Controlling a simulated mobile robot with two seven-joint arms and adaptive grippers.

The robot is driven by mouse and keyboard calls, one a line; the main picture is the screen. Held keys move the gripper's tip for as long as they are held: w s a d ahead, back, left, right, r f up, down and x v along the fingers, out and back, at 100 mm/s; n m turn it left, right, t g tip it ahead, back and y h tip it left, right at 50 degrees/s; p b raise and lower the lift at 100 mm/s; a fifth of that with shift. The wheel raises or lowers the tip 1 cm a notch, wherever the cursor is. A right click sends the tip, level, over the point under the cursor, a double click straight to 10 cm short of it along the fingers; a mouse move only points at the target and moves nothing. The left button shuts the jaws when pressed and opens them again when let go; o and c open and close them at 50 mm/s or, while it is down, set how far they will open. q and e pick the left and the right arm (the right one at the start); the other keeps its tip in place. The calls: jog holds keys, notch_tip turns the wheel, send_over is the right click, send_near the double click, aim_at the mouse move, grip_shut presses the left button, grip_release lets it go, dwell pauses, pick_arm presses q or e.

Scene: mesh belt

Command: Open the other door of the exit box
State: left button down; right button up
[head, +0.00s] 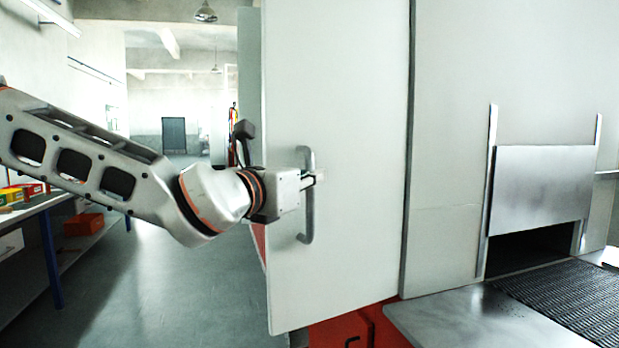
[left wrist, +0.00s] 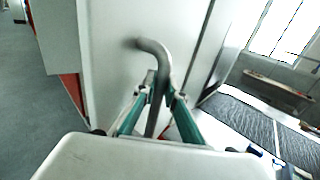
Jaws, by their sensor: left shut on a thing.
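A pale grey door (head: 345,110) of the exit box stands ajar, swung out from the box on its right-hand side in the head view. In the left wrist view, the green-sided fingers (left wrist: 153,108) are shut around the handle (left wrist: 150,46), which stands out from the door panel (left wrist: 108,50). Another panel edge (head: 250,80) shows behind the door. My right gripper is not in view.
A metal shutter (head: 542,188) hangs partly raised over a dark opening. The mesh belt (head: 570,300) runs out below it beside a steel shelf (head: 470,325). Red parts show under the door.

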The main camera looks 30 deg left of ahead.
pick_arm(q)
jog(key=c, duration=2.1)
grip_release()
jog(key=shift+s, duration=0.15)
jog(key=s, duration=0.7)
jog(key=shift+s+a, duration=0.15)
jog(key=shift+a, duration=0.15)
